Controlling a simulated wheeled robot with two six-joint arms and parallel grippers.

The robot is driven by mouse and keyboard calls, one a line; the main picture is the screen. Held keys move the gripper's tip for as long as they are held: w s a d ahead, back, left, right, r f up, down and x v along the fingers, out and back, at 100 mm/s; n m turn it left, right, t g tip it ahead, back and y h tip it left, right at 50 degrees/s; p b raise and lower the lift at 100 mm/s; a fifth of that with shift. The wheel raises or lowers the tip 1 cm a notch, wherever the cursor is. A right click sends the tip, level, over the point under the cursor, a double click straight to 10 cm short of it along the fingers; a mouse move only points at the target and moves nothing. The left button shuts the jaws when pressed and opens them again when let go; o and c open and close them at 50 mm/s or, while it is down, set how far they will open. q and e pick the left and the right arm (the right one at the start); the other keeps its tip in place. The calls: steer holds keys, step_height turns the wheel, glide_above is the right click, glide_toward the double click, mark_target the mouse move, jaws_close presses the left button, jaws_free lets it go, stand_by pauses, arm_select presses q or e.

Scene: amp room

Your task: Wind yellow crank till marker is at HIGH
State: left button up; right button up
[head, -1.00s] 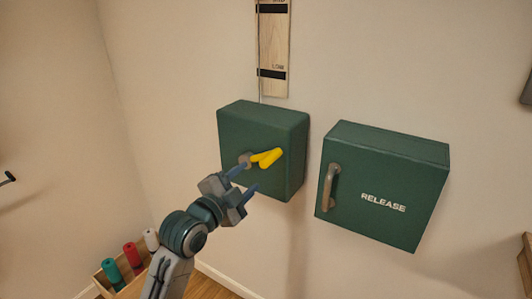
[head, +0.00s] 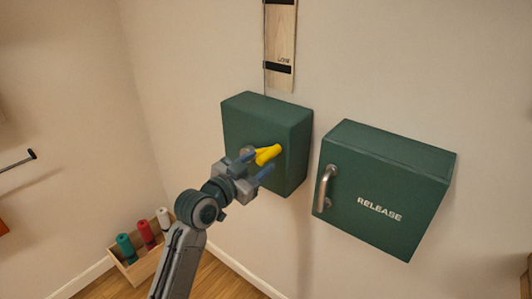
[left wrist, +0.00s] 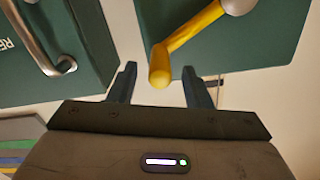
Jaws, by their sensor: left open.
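The yellow crank (head: 268,154) sticks out from the front of the left green box (head: 267,112). In the left wrist view the yellow crank (left wrist: 188,36) runs from a round pale hub down to its grip end. My left gripper (head: 256,166) is open at the crank. In the left wrist view the grip end shows between the fingertips of the left gripper (left wrist: 159,76), with gaps on both sides. Above the box hangs a wooden board (head: 281,38) with a LOW label and black bands. Its top is cut off; I see no HIGH label and cannot make out a marker.
A second green box (head: 385,185) marked RELEASE, with a metal handle (head: 325,188), is on the wall to the right. A wooden bin (head: 137,268) with green, red and white rolls stands on the floor at lower left. The wall beside the boxes is mostly bare.

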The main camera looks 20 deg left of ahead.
arm_select(q)
steer(key=shift+p+x, duration=0.4)
steer(key=shift+x, duration=1.4)
jaws_close()
steer(key=shift+f, duration=0.1)
